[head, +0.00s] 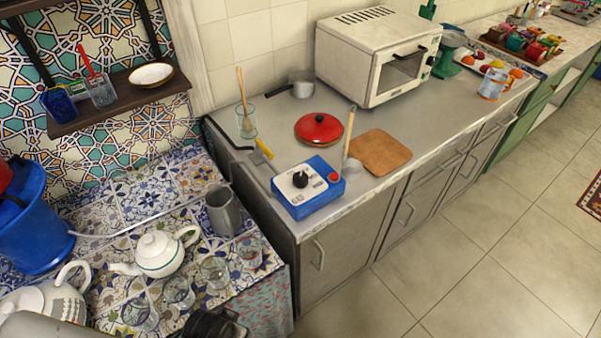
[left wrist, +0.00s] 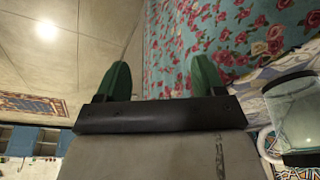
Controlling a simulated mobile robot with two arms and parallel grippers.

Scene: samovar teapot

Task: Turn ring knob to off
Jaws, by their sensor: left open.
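A blue control box (head: 309,201) stands near the front edge of the grey counter. Its white top panel carries a black round knob (head: 300,179), the only knob I make out clearly; a red button (head: 334,177) is at its right corner. The markings around the knob are too small to read. My left gripper's two green fingers (left wrist: 161,78) are apart with nothing between them in the left wrist view. In the head view only a dark part of it shows at the bottom edge, below and left of the box and apart from it. My right gripper is not in view.
The tiled table holds a white teapot (head: 160,253), a grey pitcher (head: 222,212) and several glasses close to my left gripper. A ladle (head: 350,140), a red lid (head: 319,129) and a wooden board (head: 379,153) lie behind the box. The floor (head: 470,262) at right is clear.

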